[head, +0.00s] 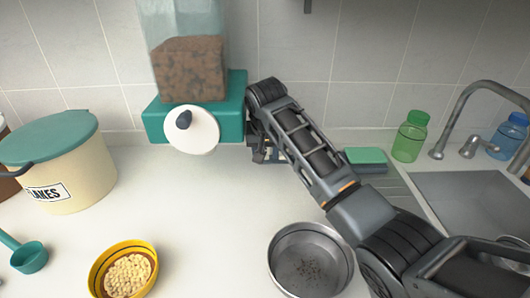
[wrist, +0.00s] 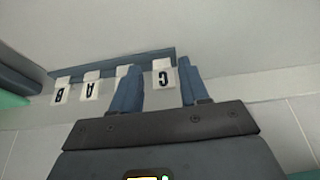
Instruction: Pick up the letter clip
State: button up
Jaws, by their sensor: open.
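In the wrist view, a row of white letter clips hangs on a blue-grey rail (wrist: 110,65). The letters appear upside down: a B clip (wrist: 60,91), an A clip (wrist: 90,87), one clip (wrist: 122,72) mostly hidden behind my left finger, and a C clip (wrist: 163,76). My gripper (wrist: 159,66) is open, with its two blue fingers on either side of the C clip. Contact cannot be told. In the head view my gripper (head: 268,152) is low at the back wall, beside the teal dispenser, and the clips cannot be made out.
The teal dispenser (head: 240,92) stands close left of my gripper. A green sponge (head: 365,156), a green bottle (head: 410,136) and the sink (head: 475,205) are to the right. A steel bowl (head: 283,245), yellow bowl (head: 97,272) and flakes tub (head: 92,170) stand on the counter. The counter's middle is clear.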

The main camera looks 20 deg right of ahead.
jog(key=w, duration=0.1)
jog(key=w+d, duration=0.1)
jog(key=w, duration=0.1)
jog(key=shift+f, duration=0.1)
jog(key=shift+w+f, duration=0.1)
jog(key=shift+f, duration=0.35)
jog(key=shift+c, duration=0.3)
jog(key=c, duration=0.7)
